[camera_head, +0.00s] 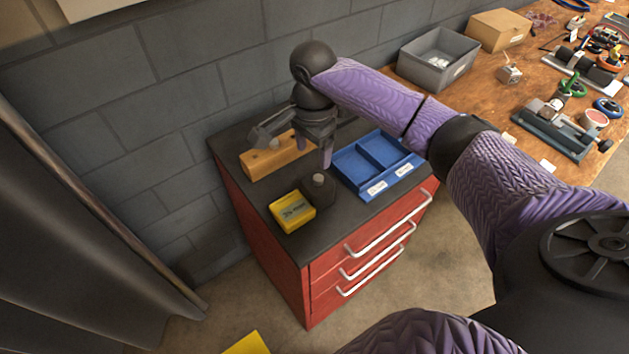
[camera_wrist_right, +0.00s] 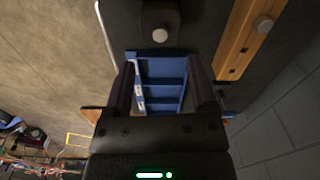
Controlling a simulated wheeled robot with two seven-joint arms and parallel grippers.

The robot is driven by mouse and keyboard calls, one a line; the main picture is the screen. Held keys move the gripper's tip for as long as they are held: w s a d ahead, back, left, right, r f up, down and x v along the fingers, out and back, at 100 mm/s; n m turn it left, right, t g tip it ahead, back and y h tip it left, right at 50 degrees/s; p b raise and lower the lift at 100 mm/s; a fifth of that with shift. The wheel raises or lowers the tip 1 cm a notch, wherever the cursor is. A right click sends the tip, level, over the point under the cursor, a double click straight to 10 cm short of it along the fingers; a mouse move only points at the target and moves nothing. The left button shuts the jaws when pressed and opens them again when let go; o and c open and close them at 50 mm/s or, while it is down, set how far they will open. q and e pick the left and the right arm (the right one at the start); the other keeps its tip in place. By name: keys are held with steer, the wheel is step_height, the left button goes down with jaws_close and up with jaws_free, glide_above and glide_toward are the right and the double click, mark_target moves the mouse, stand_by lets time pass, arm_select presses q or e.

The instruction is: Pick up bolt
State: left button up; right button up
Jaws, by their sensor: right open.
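A pale round bolt head (camera_head: 318,179) shows on top of a small dark block (camera_head: 318,194) on the cabinet top. In the wrist view, this bolt head (camera_wrist_right: 160,34) lies just beyond my fingertips. A second pale bolt head (camera_head: 274,143) sits in a wooden bar (camera_head: 262,160); it also shows in the wrist view (camera_wrist_right: 263,23). The shanks are hidden. My right gripper (camera_head: 314,152) is open and empty, pointing down above the cabinet top, between the wooden bar and the blue tray, behind the dark block. My left gripper is out of view.
A blue compartment tray (camera_head: 366,181) with labels lies right of the gripper. A yellow box (camera_head: 292,211) sits left of the dark block. The red drawer cabinet (camera_head: 265,240) stands against the grey wall. A cluttered wooden bench (camera_head: 480,95) with a grey bin (camera_head: 438,58) is at right.

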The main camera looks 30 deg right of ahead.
mark_target(319, 177)
steer(key=shift+m, duration=0.7)
steer(key=f+b, duration=0.1)
steer(key=f, duration=0.1)
steer(key=d+f+b, duration=0.1)
steer(key=f+b, duration=0.1)
steer(key=f, duration=0.1)
steer(key=f+b, duration=0.2)
steer(key=f, duration=0.1)
steer(key=shift+w+d+f, duration=0.1)
steer(key=shift+d, duration=0.15)
steer(key=shift+f, duration=0.15)
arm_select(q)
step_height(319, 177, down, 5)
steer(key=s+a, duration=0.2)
arm_select(e)
steer(key=c, duration=0.9)
jaws_close()
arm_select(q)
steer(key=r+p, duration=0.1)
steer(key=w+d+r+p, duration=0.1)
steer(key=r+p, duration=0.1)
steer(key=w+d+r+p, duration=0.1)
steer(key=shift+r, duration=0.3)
arm_select(e)
step_height(319, 177, up, 10)
